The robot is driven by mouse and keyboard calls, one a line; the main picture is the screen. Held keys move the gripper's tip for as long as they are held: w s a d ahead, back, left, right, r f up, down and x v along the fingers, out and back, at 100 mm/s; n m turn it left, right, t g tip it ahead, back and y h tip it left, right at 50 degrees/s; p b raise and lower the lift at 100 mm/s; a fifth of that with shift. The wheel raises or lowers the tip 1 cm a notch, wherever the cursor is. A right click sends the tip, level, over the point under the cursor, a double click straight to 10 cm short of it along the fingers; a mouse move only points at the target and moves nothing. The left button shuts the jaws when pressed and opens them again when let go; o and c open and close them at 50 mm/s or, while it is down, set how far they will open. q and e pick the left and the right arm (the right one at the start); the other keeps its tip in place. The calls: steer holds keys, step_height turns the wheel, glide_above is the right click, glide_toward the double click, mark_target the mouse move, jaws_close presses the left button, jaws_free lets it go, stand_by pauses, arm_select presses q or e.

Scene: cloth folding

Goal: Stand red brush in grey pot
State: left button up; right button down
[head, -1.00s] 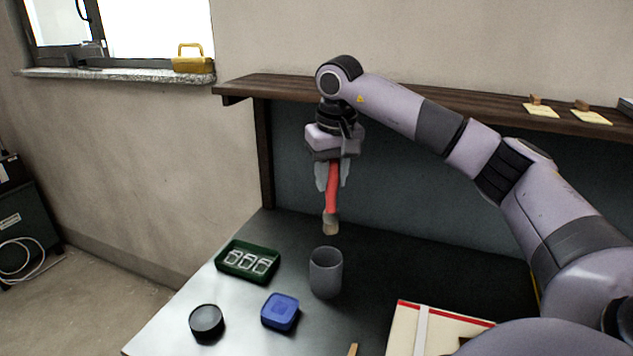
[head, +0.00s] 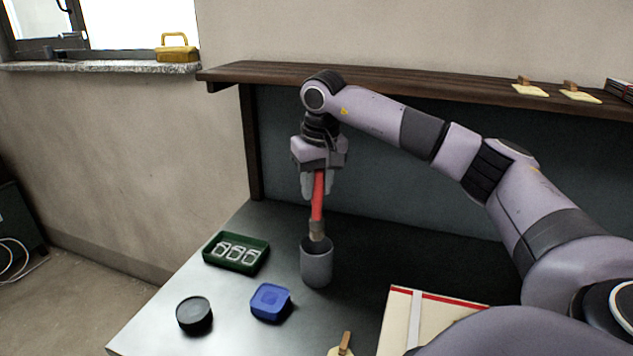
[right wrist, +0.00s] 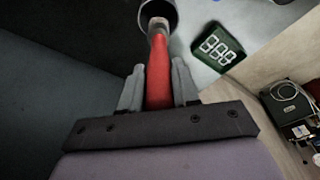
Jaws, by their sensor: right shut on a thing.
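The red brush (head: 318,200) hangs nearly upright with its bristle end down, held by my right gripper (head: 317,190). The right gripper is shut on the upper part of its red handle. The grey pot (head: 317,267) stands upright on the table below it. In the head view the brush's tip is at the pot's mouth, its lower end seeming to dip just inside the rim. In the right wrist view the brush (right wrist: 158,72) reaches between the fingers to the pot's opening (right wrist: 146,8). My left gripper is in neither view.
A green tray (head: 208,258) with white pieces lies left of the pot. A blue box (head: 270,301) and a black round lid (head: 194,315) lie in front. A cream book with red edge (head: 396,322) is at right. A wooden shelf (head: 420,92) runs behind my arm.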

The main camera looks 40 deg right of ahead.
mark_target(317, 209)
steer(key=shift+f+b, duration=1.6)
steer(key=shift+f, duration=2.25)
steer(key=c, duration=0.8)
jaws_free()
steer(key=shift+o, duration=0.2)
steer(key=shift+r, duration=0.1)
steer(key=r, duration=0.4)
steer(key=s+r, duration=0.1)
steer(key=r, duration=0.2)
steer(key=shift+s+a, duration=0.1)
steer(key=shift+a, duration=0.15)
steer(key=shift+f, duration=0.15)
